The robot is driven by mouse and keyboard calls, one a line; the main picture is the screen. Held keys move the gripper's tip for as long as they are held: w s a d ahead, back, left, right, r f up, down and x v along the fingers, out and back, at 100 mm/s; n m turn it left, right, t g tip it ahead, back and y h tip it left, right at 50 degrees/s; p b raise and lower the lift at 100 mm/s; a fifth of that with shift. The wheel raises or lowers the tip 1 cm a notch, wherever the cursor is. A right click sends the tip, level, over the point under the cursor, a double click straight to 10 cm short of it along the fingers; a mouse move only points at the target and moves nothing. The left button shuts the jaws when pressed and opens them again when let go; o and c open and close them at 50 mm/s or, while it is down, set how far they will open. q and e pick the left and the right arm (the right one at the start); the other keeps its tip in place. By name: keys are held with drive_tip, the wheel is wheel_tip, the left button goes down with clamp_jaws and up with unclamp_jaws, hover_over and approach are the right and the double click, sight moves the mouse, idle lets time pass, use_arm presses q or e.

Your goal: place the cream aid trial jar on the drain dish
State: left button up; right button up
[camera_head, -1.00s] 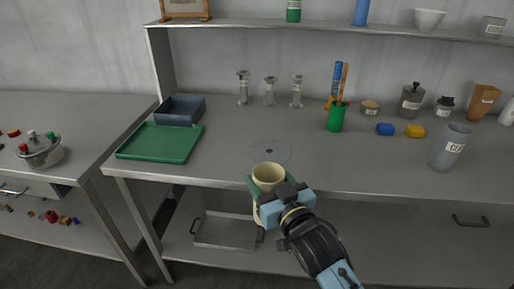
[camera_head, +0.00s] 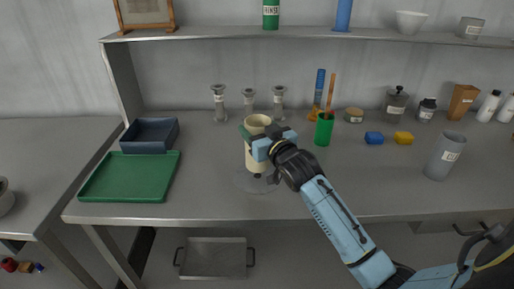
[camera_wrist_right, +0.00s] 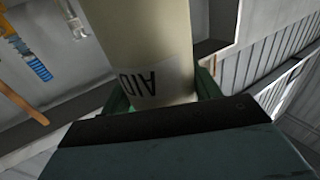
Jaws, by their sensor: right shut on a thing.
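The cream aid trial jar (camera_head: 256,158) is upright in my right gripper (camera_head: 259,143), which is shut on its side. In the right wrist view the jar (camera_wrist_right: 150,40) fills the space between the green finger pads, and its "AID" label appears upside down. The drain dish (camera_head: 262,188) is a flat grey disc on the table, partly hidden behind the jar and gripper. The jar's base appears over the dish's back part; I cannot tell whether it touches. My left gripper is not in view.
A green tray (camera_head: 130,178) and a blue-grey bin (camera_head: 149,136) stand at the left. A green cup (camera_head: 324,130) with tools and a grey labelled cylinder (camera_head: 445,157) stand to the right. The table front beside the dish is clear.

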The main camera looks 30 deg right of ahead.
wheel_tip(320, 180, down, 4)
drive_tip(key=shift+f+b, duration=0.15)
drive_tip(key=shift+b, duration=0.25)
drive_tip(key=o, duration=1.3)
drive_tip(key=shift+f, duration=0.1)
drive_tip(key=shift+r, duration=0.2)
drive_tip(key=shift+s+f, duration=0.1)
drive_tip(key=shift+s, duration=0.2)
drive_tip(key=s, duration=0.7)
drive_tip(key=s+a+p, duration=0.1)
drive_tip(key=s, duration=0.3)
drive_tip(key=shift+s, duration=0.15)
